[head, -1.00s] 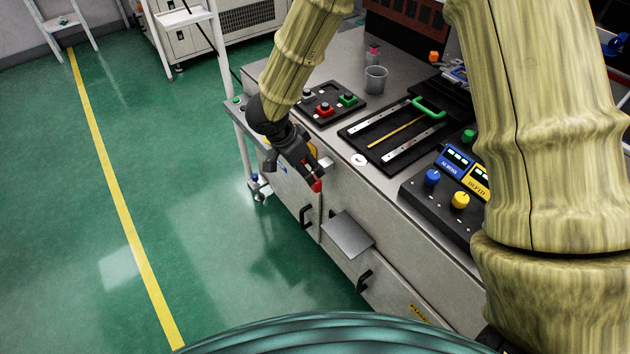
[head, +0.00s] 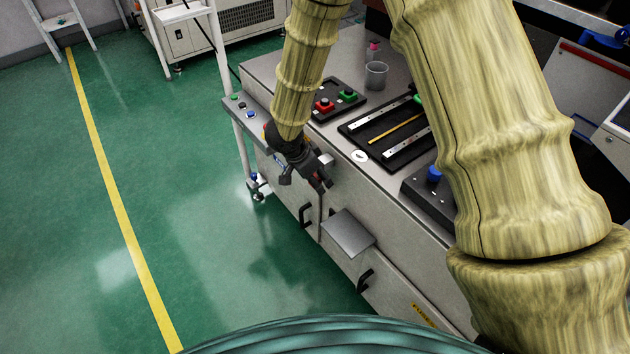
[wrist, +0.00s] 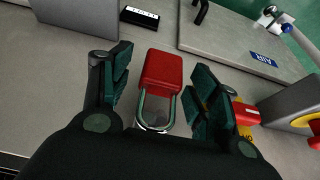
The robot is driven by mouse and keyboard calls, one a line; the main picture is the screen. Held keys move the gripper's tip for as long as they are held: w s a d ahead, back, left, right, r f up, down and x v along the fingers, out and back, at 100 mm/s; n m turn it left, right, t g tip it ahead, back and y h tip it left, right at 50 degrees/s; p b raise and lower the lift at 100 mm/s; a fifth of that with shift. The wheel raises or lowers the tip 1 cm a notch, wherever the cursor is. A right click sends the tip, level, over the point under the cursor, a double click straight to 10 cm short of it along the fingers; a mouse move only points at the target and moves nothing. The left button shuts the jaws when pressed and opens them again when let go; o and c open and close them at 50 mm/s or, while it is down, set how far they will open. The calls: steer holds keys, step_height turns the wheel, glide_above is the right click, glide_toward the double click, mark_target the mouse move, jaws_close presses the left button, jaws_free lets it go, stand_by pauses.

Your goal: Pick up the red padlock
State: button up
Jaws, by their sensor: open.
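The red padlock (wrist: 161,72) shows in the wrist view, its red body pointing away and its silver shackle towards my wrist. It lies between the two open fingers of my gripper (wrist: 158,88), with a gap visible on each side. In the head view my gripper (head: 318,178) is at the front face of the grey workbench, just below the top edge. The padlock is hidden there by the gripper.
The grey workbench (head: 385,205) has a small shelf plate (head: 347,234) jutting from its front. In the wrist view a red and yellow part (wrist: 245,114) sits close to the right finger, and a grey block (wrist: 80,15) is at upper left. Green floor (head: 200,250) is open to the left.

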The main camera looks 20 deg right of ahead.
steer(key=c, duration=1.2)
steer(key=shift+o, duration=0.2)
steer(key=shift+r, duration=0.1)
